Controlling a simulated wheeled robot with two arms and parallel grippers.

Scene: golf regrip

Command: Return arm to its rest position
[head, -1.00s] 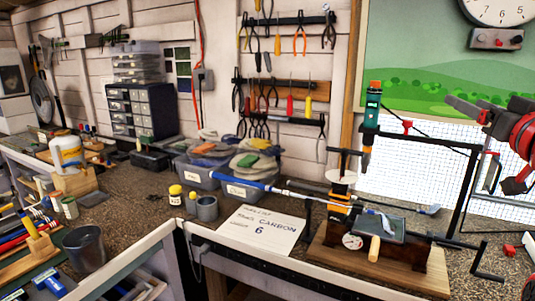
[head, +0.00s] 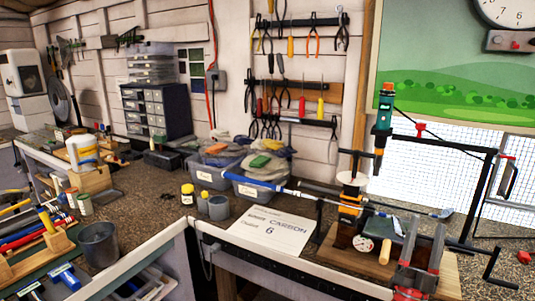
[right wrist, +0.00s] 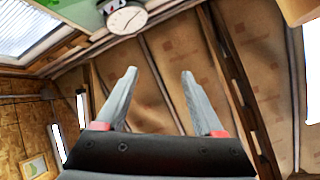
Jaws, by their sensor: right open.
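My right gripper (head: 422,236) shows at the lower right of the head view, its two grey fingers apart and pointing up the picture. It is empty, in front of the wooden board (head: 335,259) of the clamp stand and partly covering it. In the right wrist view the gripper (right wrist: 160,72) has both fingers spread, with nothing between them; behind them are only the wall panels, roof and clock. The golf club, with a blue and white grip (head: 254,180), lies across the stand with its head (head: 445,213) at the right. My left gripper is not in view.
A black metal frame (head: 483,190) rises at the right. A paper card (head: 262,236), a grey cup (head: 218,207) and grey bins (head: 250,190) occupy the bench. A metal bucket (head: 98,246) stands at the left.

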